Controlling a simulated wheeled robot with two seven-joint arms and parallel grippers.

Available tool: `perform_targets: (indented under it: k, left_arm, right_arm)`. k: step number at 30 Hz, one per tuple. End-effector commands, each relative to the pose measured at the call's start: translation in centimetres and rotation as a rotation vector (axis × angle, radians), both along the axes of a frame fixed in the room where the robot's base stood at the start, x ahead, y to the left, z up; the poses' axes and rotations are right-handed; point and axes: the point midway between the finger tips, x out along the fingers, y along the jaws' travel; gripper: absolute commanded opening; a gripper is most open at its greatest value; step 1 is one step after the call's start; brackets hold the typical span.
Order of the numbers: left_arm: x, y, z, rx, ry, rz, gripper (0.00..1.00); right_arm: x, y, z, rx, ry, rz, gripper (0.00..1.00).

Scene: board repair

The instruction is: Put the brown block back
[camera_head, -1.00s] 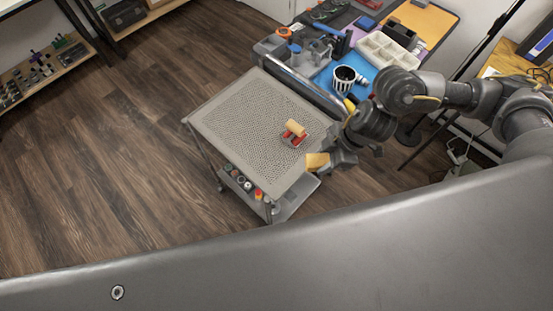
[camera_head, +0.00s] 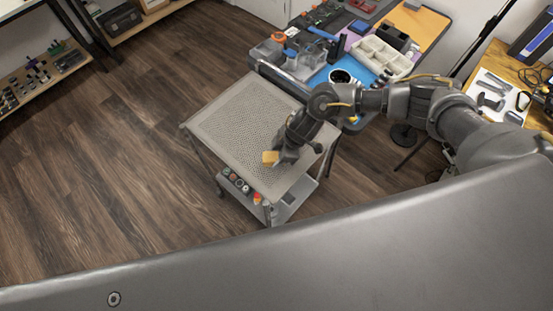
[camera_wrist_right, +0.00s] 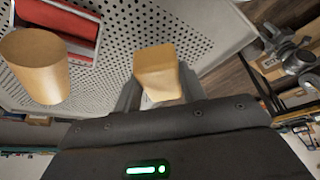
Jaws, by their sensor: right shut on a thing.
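The brown block (camera_head: 270,158), a light tan-brown piece, is held at the tip of my right gripper (camera_head: 277,160) over the front part of the grey perforated cart top (camera_head: 235,112). In the right wrist view the block (camera_wrist_right: 158,73) sits between the fingers of the shut gripper (camera_wrist_right: 155,92). I cannot tell whether it touches the cart top. My left gripper is not in view.
In the right wrist view a tan cylinder (camera_wrist_right: 34,66) and a red piece (camera_wrist_right: 58,27) are on the cart top, left of the block. The head view hides them behind my arm. The cart's left half is clear. A cluttered workbench (camera_head: 431,24) stands behind.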

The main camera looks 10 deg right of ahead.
Motion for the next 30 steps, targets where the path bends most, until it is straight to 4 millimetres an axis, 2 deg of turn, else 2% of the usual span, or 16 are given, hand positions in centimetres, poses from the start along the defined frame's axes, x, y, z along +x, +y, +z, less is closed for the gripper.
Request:
perform_targets:
  k: [3, 7, 19, 20, 24, 30]
  left_arm:
    - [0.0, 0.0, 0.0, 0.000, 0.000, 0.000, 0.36]
    - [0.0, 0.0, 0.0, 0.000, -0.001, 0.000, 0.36]
    - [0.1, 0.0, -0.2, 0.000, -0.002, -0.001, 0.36]
    - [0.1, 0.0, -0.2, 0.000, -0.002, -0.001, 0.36]
    - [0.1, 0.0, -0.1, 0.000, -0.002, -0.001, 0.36]
    - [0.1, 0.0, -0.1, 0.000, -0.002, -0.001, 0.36]
  right_arm:
    - [0.0, 0.1, -1.8, -0.002, 0.005, 0.000, 0.19]
    - [0.1, 0.1, -3.1, -0.002, 0.002, -0.001, 0.19]
    - [0.1, 0.1, -3.6, 0.000, 0.000, 0.000, 0.19]
    - [0.1, 0.1, -3.6, 0.000, 0.000, 0.001, 0.42]
    - [0.1, 0.1, -3.6, 0.000, 0.000, 0.001, 0.60]
    - [0.1, 0.1, -3.5, -0.001, 0.000, 0.001, 0.62]
